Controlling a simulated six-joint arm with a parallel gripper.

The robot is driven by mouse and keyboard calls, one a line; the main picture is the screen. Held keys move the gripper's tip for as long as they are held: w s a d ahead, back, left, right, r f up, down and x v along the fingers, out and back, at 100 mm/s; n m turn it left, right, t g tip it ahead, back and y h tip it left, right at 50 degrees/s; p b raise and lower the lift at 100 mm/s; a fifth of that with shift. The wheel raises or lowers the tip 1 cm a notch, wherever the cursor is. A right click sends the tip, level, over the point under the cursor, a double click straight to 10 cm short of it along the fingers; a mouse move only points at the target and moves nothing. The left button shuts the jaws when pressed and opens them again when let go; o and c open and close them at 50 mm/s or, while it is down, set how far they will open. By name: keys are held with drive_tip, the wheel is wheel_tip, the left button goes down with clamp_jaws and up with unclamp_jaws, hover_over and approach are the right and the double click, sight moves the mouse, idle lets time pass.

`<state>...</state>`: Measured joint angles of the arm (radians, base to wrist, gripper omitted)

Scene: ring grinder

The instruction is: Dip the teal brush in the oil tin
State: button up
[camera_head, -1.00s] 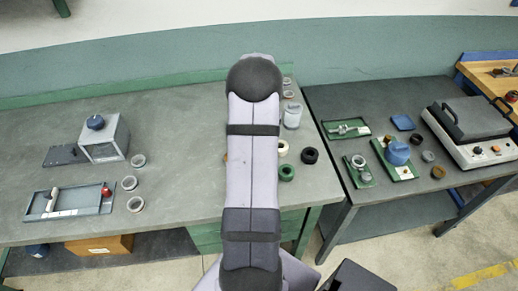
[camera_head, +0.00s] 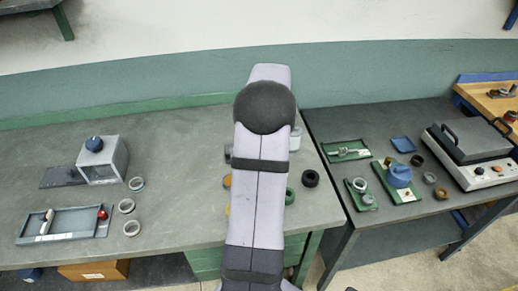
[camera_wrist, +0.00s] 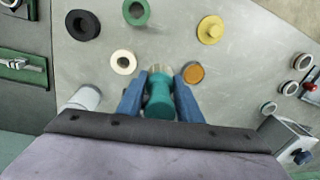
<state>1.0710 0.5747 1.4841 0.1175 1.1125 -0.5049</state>
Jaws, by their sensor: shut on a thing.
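In the wrist view the teal brush (camera_wrist: 159,98) sits between the two blue fingers of my gripper (camera_wrist: 160,76), which is shut on it. A pale tip shows at the brush's far end, above the bench. A round amber-orange piece with a darker rim (camera_wrist: 193,73), possibly the oil tin, lies just right of the fingertips. It also shows in the head view (camera_head: 227,181), left of my arm. I cannot tell its depth or what it contains. The gripper and brush are hidden behind my arm in the head view.
Near the brush lie a cream ring (camera_wrist: 123,62), a green ring (camera_wrist: 136,12), a black ring (camera_wrist: 83,25) and a yellow knobbed disc (camera_wrist: 210,29). A pale cylinder (camera_wrist: 86,97) stands at left. Grey rings and a grey box (camera_head: 103,160) are on the bench's left side.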

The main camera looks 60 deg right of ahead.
drive_tip(key=w+a+t+y+p, duration=0.3)
drive_tip(key=w+a+t+y, duration=0.1)
drive_tip(key=w+a, duration=0.1)
drive_tip(key=shift+w+a+f, duration=0.35)
drive_tip(key=shift+w+a, duration=0.05)
drive_tip(key=shift+w, duration=0.4)
drive_tip(key=shift+f+b, duration=1.75)
drive_tip(key=shift+f, duration=1.25)
drive_tip(key=shift+f+b, duration=0.5)
drive_tip(key=shift+f, duration=0.1)
idle(0.4)
drive_tip(key=shift+r, duration=0.1)
